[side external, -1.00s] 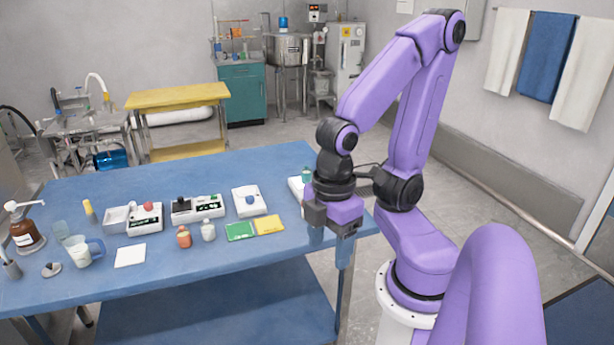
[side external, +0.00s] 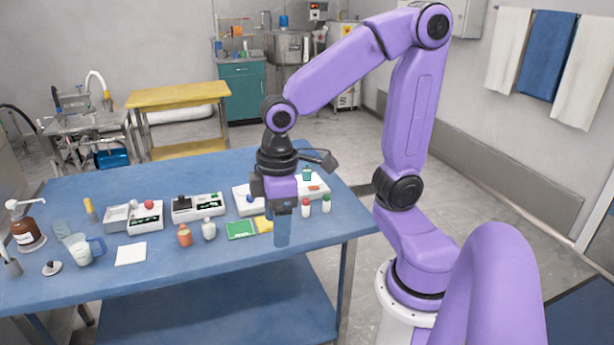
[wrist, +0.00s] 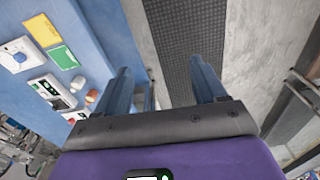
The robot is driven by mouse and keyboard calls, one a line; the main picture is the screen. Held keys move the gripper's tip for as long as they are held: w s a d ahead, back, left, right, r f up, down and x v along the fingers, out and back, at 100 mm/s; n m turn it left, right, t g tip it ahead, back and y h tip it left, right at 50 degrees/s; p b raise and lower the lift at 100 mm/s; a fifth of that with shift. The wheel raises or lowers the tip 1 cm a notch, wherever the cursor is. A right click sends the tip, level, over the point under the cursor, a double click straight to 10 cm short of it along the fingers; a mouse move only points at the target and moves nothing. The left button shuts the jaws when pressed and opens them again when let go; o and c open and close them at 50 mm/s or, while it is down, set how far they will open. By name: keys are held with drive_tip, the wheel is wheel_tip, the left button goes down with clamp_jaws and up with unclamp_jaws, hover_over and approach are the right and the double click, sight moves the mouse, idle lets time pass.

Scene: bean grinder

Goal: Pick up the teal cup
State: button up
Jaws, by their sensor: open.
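My gripper (side external: 282,232) points down above the right front part of the table, far to the right of the cup. Its blue fingers are spread with nothing between them, as the wrist view (wrist: 165,85) also shows.
Between gripper and cup stand an orange bottle (side external: 184,235), a white bottle (side external: 208,229) and white devices (side external: 198,207). A green card (side external: 240,230) lies left of my gripper. A brown pump bottle (side external: 25,229) stands left of the cup. The front table strip is mostly clear.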

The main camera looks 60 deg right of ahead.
drive_tip(key=w+d+m, duration=0.5)
drive_tip(key=w+d, duration=0.2)
drive_tip(key=w, duration=0.5)
drive_tip(key=w+d+m, duration=0.4)
drive_tip(key=w+d, duration=0.4)
drive_tip(key=d, duration=0.4)
drive_tip(key=m+h, duration=0.2)
drive_tip(key=m, duration=0.6)
hover_over(307, 168)
drive_tip(key=s+a, duration=0.1)
wheel_tip(307, 168, down, 3)
drive_tip(key=shift+t, duration=0.4)
drive_tip(key=f, duration=0.5)
drive_tip(key=w+d+f, duration=0.1)
drive_tip(key=f, duration=1)
drive_tip(key=shift+w+d+f, duration=0.2)
drive_tip(key=shift+d, duration=0.1)
drive_tip(key=c, duration=1.2)
